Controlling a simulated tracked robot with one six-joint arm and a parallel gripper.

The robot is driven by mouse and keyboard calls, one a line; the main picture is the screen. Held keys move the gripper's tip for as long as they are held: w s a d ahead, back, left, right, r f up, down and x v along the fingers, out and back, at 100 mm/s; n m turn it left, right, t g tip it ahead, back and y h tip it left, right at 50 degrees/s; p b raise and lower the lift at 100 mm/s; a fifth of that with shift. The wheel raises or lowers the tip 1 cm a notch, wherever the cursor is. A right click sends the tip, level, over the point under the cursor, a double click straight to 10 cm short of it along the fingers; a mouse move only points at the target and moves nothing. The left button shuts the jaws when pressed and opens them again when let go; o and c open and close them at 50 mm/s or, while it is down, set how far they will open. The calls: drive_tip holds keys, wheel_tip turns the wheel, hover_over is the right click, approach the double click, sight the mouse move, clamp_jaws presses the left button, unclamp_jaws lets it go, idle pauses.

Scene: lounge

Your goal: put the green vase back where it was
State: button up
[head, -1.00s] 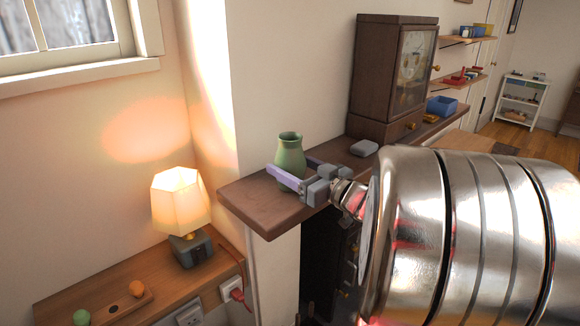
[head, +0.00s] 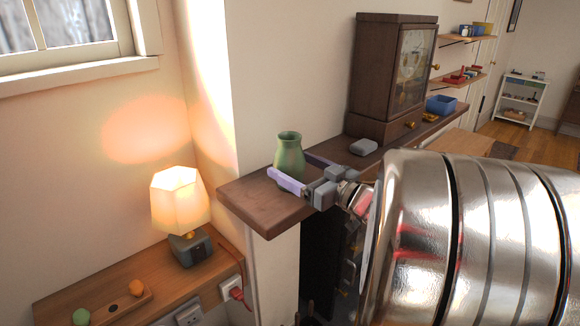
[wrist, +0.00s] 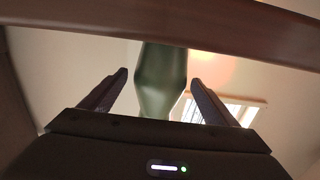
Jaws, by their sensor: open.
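The green vase (head: 289,153) stands upright on the left end of the dark wooden shelf (head: 252,205) in the head view. My gripper (head: 288,170) is open, with one finger in front of the vase and the other behind it to the right. In the wrist view the vase (wrist: 162,80) shows between the two open fingers (wrist: 158,82), with clear gaps on both sides. The vase's foot is partly hidden by the near finger in the head view.
A grey rounded object (head: 363,146) lies on the shelf right of the vase. A lit lamp (head: 182,205) stands on a lower wooden surface. The shelf's left end is bare.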

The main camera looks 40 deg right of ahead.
drive_tip(key=s+d, duration=0.1)
drive_tip(key=s, duration=0.9)
drive_tip(key=shift+d, duration=0.15)
drive_tip(key=shift+w, duration=0.1)
idle(0.5)
